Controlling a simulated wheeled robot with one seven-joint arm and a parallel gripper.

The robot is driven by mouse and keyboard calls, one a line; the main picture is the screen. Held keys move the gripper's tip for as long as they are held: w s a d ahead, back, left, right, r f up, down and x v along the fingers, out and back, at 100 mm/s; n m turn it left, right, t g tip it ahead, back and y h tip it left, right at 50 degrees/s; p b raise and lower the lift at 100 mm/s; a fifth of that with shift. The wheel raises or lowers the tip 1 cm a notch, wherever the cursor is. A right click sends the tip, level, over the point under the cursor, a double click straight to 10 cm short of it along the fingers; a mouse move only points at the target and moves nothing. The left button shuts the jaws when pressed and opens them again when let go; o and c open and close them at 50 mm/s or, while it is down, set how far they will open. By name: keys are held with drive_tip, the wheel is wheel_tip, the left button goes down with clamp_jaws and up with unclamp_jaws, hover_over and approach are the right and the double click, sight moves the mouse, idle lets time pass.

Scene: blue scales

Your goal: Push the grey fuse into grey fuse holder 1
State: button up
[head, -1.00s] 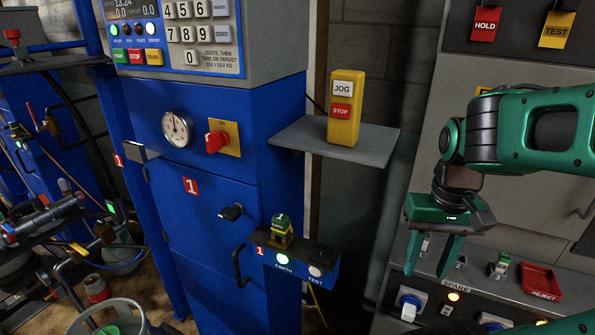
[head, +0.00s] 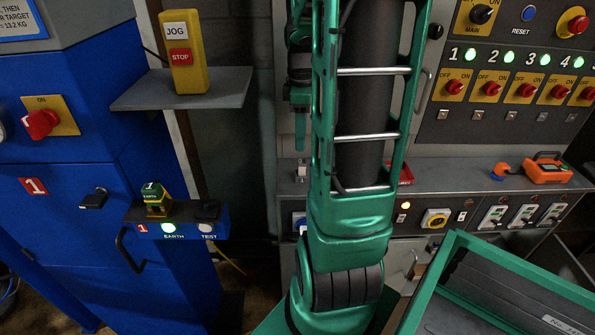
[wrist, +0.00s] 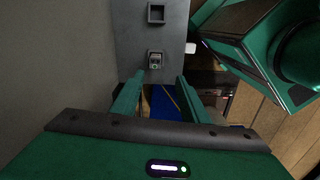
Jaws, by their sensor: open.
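In the wrist view my gripper (wrist: 160,77) is open, its two green fingers apart with nothing between them. Just beyond the fingertips, a small grey fuse-like piece (wrist: 155,60) sits on a grey ledge (wrist: 137,32). Further along the same ledge is an empty-looking square socket (wrist: 156,13). I cannot tell which of these is fuse holder 1. In the head view my gripper (head: 300,130) is mostly hidden behind my arm, one finger showing. It hangs above a small pale piece (head: 301,171) on the panel ledge.
The panel ledge (head: 455,176) carries an orange meter (head: 546,169) at right. A red tray (head: 405,174) is partly hidden by my arm. At left stand the blue cabinet (head: 75,228), its earth and test box (head: 190,230), and a shelf (head: 215,88) with the yellow jog/stop box (head: 187,60).

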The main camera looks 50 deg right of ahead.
sight(302, 161)
drive_tip(key=shift+w+d+f+n, duration=0.2)
drive_tip(key=shift+d+n, duration=0.1)
drive_tip(key=shift+d, duration=0.1)
drive_tip(key=shift+d+f, duration=0.1)
drive_tip(key=shift+f, duration=0.2)
wheel_tip(302, 161, down, 10)
drive_tip(key=shift+d+f, duration=0.1)
clamp_jaws()
